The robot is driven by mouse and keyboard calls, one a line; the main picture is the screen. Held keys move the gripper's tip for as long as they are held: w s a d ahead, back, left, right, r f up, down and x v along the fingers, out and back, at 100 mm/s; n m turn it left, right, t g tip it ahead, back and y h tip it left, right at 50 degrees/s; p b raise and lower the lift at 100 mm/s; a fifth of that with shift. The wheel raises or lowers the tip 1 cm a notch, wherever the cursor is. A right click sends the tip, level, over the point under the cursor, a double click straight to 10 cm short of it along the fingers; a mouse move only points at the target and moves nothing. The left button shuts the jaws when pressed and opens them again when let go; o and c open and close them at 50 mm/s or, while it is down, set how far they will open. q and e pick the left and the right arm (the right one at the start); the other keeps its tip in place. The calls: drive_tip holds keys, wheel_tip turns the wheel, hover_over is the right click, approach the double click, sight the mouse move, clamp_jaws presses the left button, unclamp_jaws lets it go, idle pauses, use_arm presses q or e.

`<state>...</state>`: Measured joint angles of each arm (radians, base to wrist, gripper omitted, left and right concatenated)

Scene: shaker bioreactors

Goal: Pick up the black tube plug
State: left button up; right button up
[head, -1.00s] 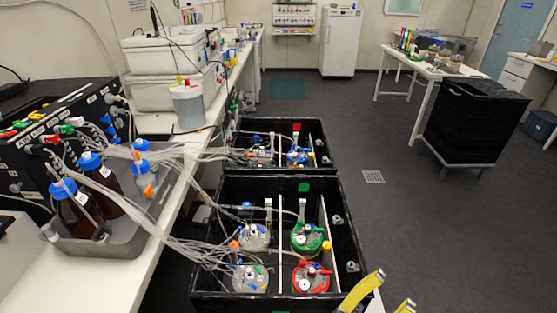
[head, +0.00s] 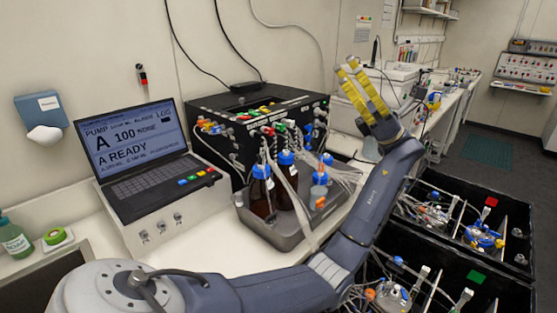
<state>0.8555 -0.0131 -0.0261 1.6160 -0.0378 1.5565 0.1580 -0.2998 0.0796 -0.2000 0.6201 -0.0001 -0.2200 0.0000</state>
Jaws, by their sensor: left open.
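I cannot pick out the black tube plug for sure in the head view. The black pump box (head: 262,108) has small red, green, blue and orange fittings on its front, with pale tubes running from it. My right gripper is not in view.
Brown bottles with blue caps (head: 262,190) stand in a grey tray (head: 277,238). A laptop-like console (head: 140,150) is left of it. A green-capped bottle (head: 14,238) stands at far left. Black crates (head: 520,292) with tubed vessels are at lower right.

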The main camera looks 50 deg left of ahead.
use_arm(q)
drive_tip(key=s+a+n+t+h, duration=0.2)
drive_tip(key=s+a+t+h, duration=0.3)
drive_tip(key=a, duration=0.8)
drive_tip(key=s+a+n+t+h, duration=0.25)
drive_tip(key=s+a+t, duration=0.3)
drive_tip(key=a, duration=0.65)
drive_tip(key=n+t+h, duration=0.4)
drive_tip(key=t+h, duration=0.6)
drive_tip(key=t, duration=0.2)
hover_over(261, 155)
wheel_tip(261, 155, down, 11)
drive_tip(key=shift+g, duration=0.25)
drive_tip(key=f, duration=1.1)
drive_tip(key=shift+s+a+f, duration=0.15)
drive_tip(key=shift+s+f, duration=0.05)
drive_tip(key=shift+f, duration=0.15)
drive_tip(key=shift+w+f, duration=0.2)
drive_tip(key=shift+f, duration=2.35)
clamp_jaws()
